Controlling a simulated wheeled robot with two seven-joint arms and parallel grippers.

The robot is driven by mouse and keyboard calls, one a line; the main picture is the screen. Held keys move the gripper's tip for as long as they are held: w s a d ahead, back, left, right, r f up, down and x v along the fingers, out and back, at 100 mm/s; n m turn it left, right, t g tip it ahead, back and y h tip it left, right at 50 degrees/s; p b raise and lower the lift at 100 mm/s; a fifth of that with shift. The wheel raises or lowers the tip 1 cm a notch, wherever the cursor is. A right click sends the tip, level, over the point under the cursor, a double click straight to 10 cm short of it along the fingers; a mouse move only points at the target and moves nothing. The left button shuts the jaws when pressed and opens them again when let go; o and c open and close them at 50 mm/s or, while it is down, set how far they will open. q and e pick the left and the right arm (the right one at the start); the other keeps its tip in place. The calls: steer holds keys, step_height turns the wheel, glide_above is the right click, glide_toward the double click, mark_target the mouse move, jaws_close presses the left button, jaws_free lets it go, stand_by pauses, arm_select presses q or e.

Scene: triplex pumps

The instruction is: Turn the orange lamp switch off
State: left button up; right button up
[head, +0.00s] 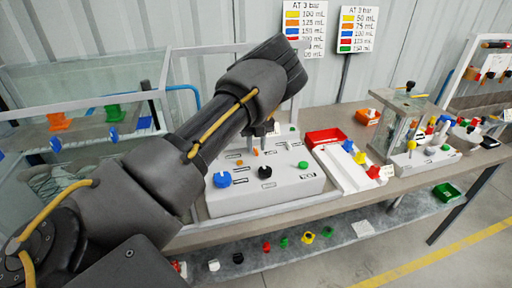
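The white control box (300,184) stands on the table in front of my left arm. A small orange switch (255,152) shows on its top, toward the back. A blue knob (222,180), a black knob (265,171) and a green button (303,165) are on the same box. My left gripper (262,130) points down just above and behind the orange switch. Its wrist hides most of it, and I cannot tell whether its fingers are open or touching anything. My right gripper is not in view.
Right of the box are a red tray (325,136), a white rack with colored knobs (345,172) and a clear-walled apparatus (398,125). A glass tank (80,85) stands at the left. Several colored parts lie on the lower shelf (345,238). Two signs hang behind.

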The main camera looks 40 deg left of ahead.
mark_target(256, 149)
arm_select(q)
step_height(256, 149, up, 10)
steer(key=b, duration=0.1)
steer(key=shift+a, duration=0.15)
stand_by(0.5)
